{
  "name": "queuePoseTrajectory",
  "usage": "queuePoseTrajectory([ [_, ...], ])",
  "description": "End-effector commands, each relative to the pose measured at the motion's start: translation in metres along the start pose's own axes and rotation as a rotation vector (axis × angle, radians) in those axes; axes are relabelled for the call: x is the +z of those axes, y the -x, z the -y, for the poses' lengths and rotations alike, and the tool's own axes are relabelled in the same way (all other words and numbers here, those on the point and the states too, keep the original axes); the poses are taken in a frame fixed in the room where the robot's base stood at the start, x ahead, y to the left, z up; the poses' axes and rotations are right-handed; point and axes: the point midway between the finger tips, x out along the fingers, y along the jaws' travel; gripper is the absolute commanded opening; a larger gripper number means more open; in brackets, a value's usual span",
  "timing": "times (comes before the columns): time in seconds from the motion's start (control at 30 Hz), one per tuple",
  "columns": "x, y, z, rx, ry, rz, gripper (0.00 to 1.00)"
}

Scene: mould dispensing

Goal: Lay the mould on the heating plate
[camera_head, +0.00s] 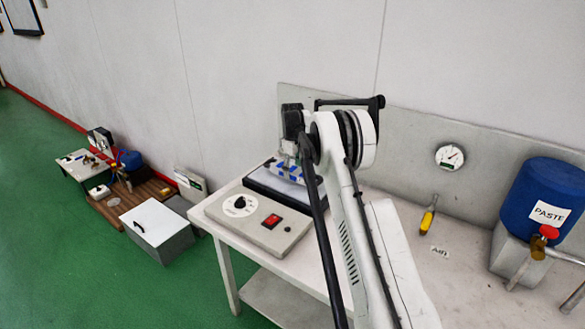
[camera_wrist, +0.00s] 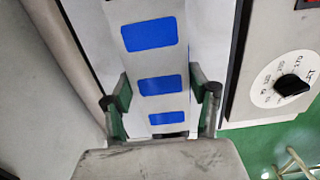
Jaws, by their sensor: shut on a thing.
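The mould (camera_wrist: 153,60), a light grey strip with blue rectangular patches, sits between the two fingers of my gripper (camera_wrist: 162,101) in the wrist view. My gripper is shut on it near one end. In the head view the mould (camera_head: 291,171) is partly hidden by my arm and gripper (camera_head: 289,154). The heating plate (camera_head: 262,182) has a pale top and dark edges, and stands at the back left of the table. The mould is over this plate; I cannot tell whether it touches. In the wrist view the plate's pale top (camera_wrist: 213,40) shows beside the mould.
A control box (camera_head: 228,222) with a dial and red switch is in front of the plate. A blue paste container (camera_head: 541,195) stands at far right. A back panel (camera_head: 400,135) bounds the table.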

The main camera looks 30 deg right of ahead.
Motion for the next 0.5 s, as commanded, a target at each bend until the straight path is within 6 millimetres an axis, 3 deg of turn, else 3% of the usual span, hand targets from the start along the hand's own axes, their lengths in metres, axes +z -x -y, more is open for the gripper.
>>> queuePoseTrajectory([
  [0.4,0.0000,-0.0075,0.0001,0.000,0.000,0.000,0.17],
  [0.43,0.0001,-0.0075,0.0001,0.000,0.000,0.000,0.57],
  [0.5,0.0001,-0.0075,0.0001,0.000,0.000,0.000,0.66],
])
